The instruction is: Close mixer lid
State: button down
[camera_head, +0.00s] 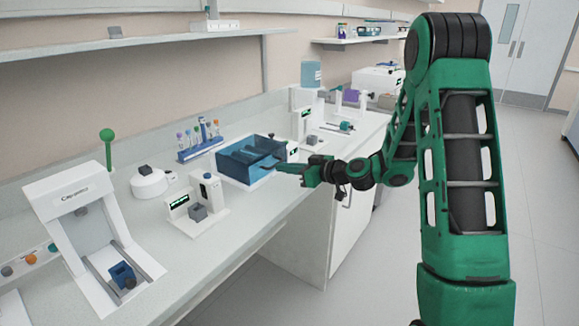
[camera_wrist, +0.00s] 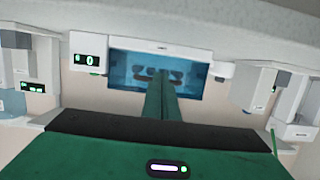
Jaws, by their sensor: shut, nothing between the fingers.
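The mixer appears to be the white-based unit with a see-through blue cover (camera_head: 250,158), on the bench at the middle. The same blue part shows in the wrist view (camera_wrist: 190,84), with dark shapes behind it. I cannot tell from these frames whether the lid is up or down. My gripper (camera_head: 281,168) reaches in from the right, level, with its tips at the right front side of the blue part. In the wrist view my gripper (camera_wrist: 163,76) is shut and empty, its fingers overlapping the blue part. Whether they touch it is unclear.
A small white device with a display (camera_head: 209,189) stands just left of the mixer. A tube rack (camera_head: 200,150) and a round white device (camera_head: 149,183) stand behind and left. A tall white capper (camera_head: 78,215) is at far left. The front bench strip is clear.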

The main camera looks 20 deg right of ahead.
jog(key=shift+w+a+f, duration=0.15)
jog(key=shift+a+f, duration=0.1)
jog(key=shift+f, duration=0.1)
jog(key=shift+s+d+r, duration=0.2)
jog(key=shift+d+r, duration=0.1)
jog(key=shift+r, duration=0.4)
jog(key=shift+w+d+r, duration=0.25)
jog(key=shift+w+d, duration=0.05)
jog(key=shift+d, duration=0.2)
jog(key=shift+s+r, duration=0.5)
jog(key=shift+r, duration=0.2)
jog(key=shift+s+d+f, duration=0.25)
jog(key=shift+s+d, duration=0.15)
jog(key=shift+s, duration=0.35)
jog(key=s+d+f, duration=0.3)
jog(key=s+f, duration=0.1)
jog(key=f, duration=0.3)
jog(key=shift+s, duration=0.25)
jog(key=shift+a, duration=0.1)
